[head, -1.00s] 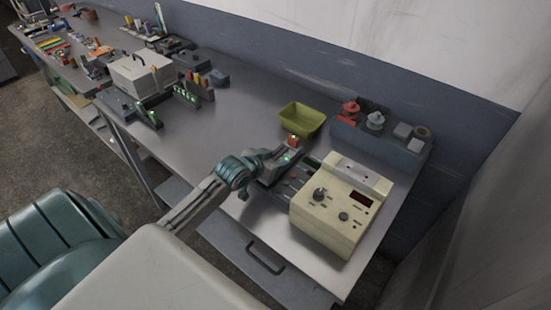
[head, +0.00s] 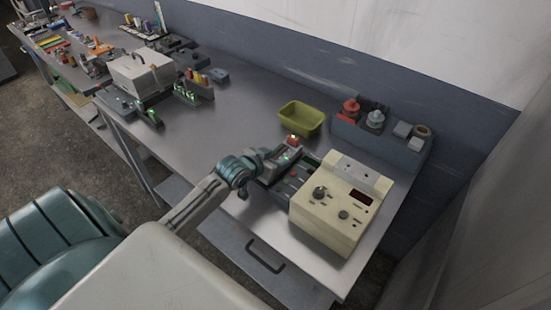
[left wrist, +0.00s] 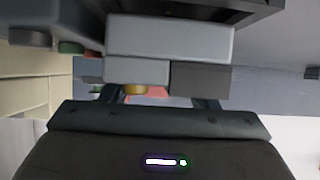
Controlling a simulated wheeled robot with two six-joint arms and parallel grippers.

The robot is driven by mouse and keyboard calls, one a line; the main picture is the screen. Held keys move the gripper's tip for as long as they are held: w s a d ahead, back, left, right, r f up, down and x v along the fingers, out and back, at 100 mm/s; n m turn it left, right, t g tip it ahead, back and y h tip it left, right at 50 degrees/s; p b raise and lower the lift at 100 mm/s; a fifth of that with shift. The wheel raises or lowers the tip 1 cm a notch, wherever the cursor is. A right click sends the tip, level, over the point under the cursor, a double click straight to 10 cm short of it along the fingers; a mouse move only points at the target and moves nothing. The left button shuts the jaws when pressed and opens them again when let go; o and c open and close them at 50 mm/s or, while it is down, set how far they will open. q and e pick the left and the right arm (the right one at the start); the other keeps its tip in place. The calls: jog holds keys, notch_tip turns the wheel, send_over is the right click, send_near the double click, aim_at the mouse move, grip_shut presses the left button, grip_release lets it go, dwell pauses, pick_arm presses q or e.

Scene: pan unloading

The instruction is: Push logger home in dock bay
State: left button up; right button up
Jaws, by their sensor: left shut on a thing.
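My left gripper (head: 283,154) reaches in over the left side of the dark dock (head: 284,188) on the bench. It is shut on a grey block, which I take for the logger; its pale grey face (left wrist: 185,38) fills the upper middle of the left wrist view. The fingers hide most of it in the head view. A red part (head: 293,140) shows just beyond the fingertips. The dock's other bays show dark slots and a small red spot. I cannot tell how deep the logger sits in its bay. My right gripper is out of view.
A cream instrument box (head: 328,220) stands close to the dock's right. A yellow-green bin (head: 301,117) is just behind. A grey rack (head: 376,135) with red and grey knobs stands at the back right. The bench left of the dock is clear.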

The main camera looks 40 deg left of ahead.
pick_arm(q)
jog(key=shift+f, duration=0.55)
dwell(0.4)
jog(key=o, duration=1.1)
jog(key=shift+o, duration=0.9)
jog(key=shift+a+f, duration=0.1)
jog(key=shift+a, duration=0.1)
jog(key=shift+d, duration=0.1)
jog(key=shift+s+f+b, duration=0.15)
jog(key=shift+b, duration=0.15)
